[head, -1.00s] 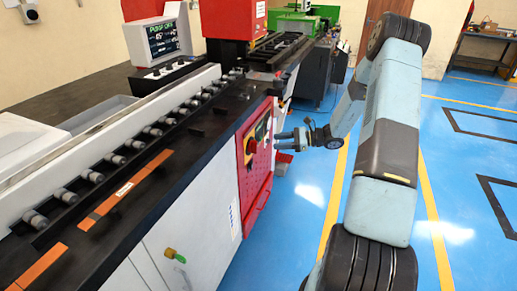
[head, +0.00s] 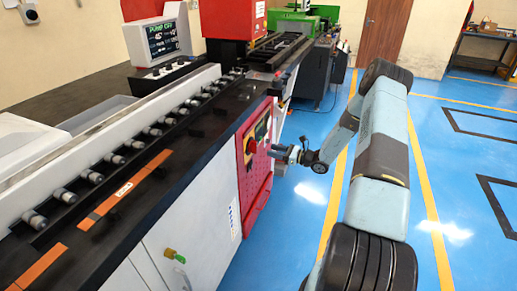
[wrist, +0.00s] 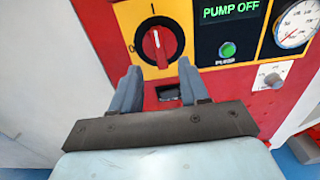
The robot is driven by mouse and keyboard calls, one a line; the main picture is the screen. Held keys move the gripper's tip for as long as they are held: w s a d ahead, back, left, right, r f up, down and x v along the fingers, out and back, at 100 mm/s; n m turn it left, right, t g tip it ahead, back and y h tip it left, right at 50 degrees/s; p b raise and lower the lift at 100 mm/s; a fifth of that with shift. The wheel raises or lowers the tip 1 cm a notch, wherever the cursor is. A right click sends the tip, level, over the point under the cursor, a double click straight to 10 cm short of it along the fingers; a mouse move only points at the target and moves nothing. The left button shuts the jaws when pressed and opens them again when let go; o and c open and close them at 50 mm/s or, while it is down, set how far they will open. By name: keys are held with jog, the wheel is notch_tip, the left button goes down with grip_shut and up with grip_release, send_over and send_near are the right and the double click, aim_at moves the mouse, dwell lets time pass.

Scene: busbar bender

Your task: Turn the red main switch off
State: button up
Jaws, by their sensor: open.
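The red main switch (wrist: 157,42) is a round knob with a raised handle on a yellow plate. Its handle stands nearly upright, with a white line at its upper part towards the mark at the top; another mark is at the left. In the head view the switch (head: 250,146) is small on the machine's red panel. My gripper (wrist: 158,68) is open and empty, its two fingers just below the switch in the wrist view, one to either side. In the head view my gripper (head: 282,152) is right of the panel, with a gap between them.
Right of the switch are a green pump button (wrist: 228,50), a display (wrist: 230,12) reading PUMP OFF, a gauge (wrist: 296,24) and a small grey knob (wrist: 272,80). A dark square recess (wrist: 168,93) lies below the switch. Blue floor (head: 305,195) beside the machine is clear.

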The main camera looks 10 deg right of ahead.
aim_at(254, 147)
jog(key=x, duration=0.7)
jog(key=shift+w+a, duration=0.25)
jog(key=shift+c, duration=0.2)
